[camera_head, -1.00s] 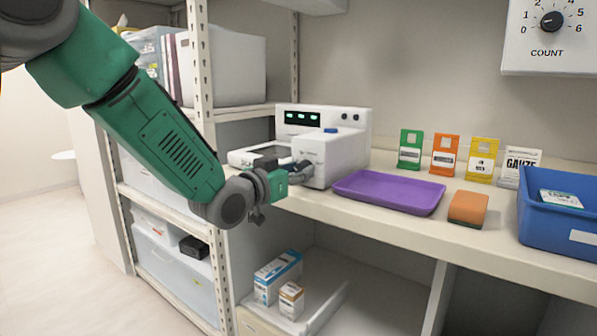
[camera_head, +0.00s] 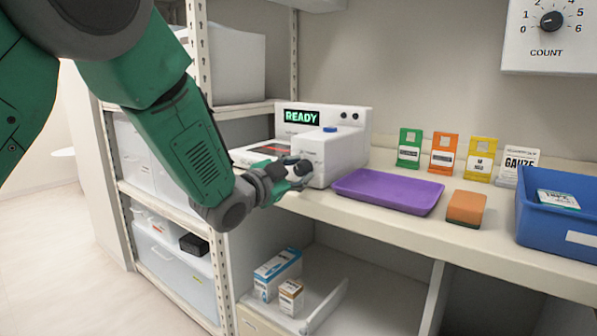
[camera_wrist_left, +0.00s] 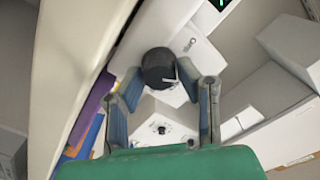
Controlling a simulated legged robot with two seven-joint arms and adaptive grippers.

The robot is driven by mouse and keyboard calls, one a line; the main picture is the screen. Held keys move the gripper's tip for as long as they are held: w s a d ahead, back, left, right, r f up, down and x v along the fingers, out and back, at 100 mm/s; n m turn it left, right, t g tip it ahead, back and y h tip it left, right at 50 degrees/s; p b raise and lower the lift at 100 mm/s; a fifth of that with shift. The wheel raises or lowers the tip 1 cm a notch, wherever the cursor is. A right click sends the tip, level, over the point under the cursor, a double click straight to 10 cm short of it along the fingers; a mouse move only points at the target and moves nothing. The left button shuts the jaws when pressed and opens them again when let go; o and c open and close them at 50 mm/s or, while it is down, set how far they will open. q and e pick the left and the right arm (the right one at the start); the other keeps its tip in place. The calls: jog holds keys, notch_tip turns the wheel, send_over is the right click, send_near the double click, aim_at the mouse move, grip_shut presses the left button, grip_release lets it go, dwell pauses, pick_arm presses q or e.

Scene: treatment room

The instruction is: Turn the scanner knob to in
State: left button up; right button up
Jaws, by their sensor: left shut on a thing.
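The white scanner (camera_head: 335,158) stands at the left end of the counter. Its display (camera_head: 302,116) reads READY in green, and a blue button (camera_head: 330,129) sits on top of its front block. My left gripper (camera_head: 298,173) is at the scanner's front left side and hides the knob in the head view. In the left wrist view, the round black knob (camera_wrist_left: 158,64) with a pale mark lies between the fingertips of my left gripper (camera_wrist_left: 160,84), which is shut on it. My right gripper is not in view.
A purple tray (camera_head: 390,189) lies right of the scanner, with an orange sponge-like block (camera_head: 466,207) and a blue bin (camera_head: 562,243) further right. Several coloured cards stand behind. A COUNT dial (camera_head: 551,21) is on the wall. A metal shelf post (camera_head: 203,60) stands left.

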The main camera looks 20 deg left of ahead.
pick_arm(q)
jog(key=shift+d+f+m, duration=0.1)
jog(key=shift+f+m, duration=0.1)
jog(key=shift+m, duration=0.2)
jog(key=o, duration=1.1)
jog(key=shift+s+r, duration=0.1)
jog(key=shift+s, duration=0.05)
jog(key=v, duration=1.1)
jog(key=shift+s, duration=0.35)
